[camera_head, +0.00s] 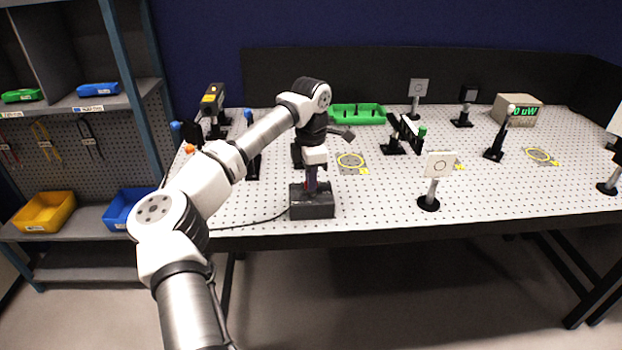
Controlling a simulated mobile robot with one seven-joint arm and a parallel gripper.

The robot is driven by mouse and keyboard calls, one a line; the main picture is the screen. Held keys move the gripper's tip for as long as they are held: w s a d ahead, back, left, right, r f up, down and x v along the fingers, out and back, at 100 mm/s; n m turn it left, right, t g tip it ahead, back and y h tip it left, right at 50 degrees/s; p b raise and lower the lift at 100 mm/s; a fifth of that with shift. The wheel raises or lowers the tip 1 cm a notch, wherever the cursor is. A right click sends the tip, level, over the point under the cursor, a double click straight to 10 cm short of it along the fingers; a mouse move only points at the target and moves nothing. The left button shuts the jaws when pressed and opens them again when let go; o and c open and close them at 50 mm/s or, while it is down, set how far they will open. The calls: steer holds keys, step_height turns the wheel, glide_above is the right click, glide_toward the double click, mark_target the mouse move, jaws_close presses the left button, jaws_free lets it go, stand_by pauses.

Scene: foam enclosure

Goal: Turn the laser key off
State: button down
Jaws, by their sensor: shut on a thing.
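A dark grey box (312,208) sits at the front edge of the optical table, with a black cable running off to its left. My gripper (311,188) points straight down onto the top of this box. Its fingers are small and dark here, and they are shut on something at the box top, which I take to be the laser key. The key itself is hidden by the fingers, so its angle cannot be seen. A black laser-like housing with a yellow label (213,96) stands at the back left. A meter (517,109) at the back right shows green digits that look like 0 uW.
The perforated table (370,208) carries several posts, including a white target card (439,165) right of the box. A green tray (358,114) lies at the back, before a black panel. Shelves with yellow (45,212) and blue bins (128,208) stand left.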

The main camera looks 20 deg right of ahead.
steer(key=n, duration=0.4)
steer(key=shift+n+b, duration=0.3)
steer(key=shift+b, duration=0.1)
steer(key=n, duration=0.3)
steer(key=shift+n+b, duration=0.3)
steer(key=shift+b, duration=0.05)
steer(key=n, duration=0.4)
steer(key=shift+b, duration=0.4)
steer(key=shift+n, duration=1.8)
steer(key=shift+b, duration=0.3)
steer(key=c, duration=1.5)
jaws_free()
steer(key=shift+c, duration=0.2)
steer(key=shift+r, duration=0.1)
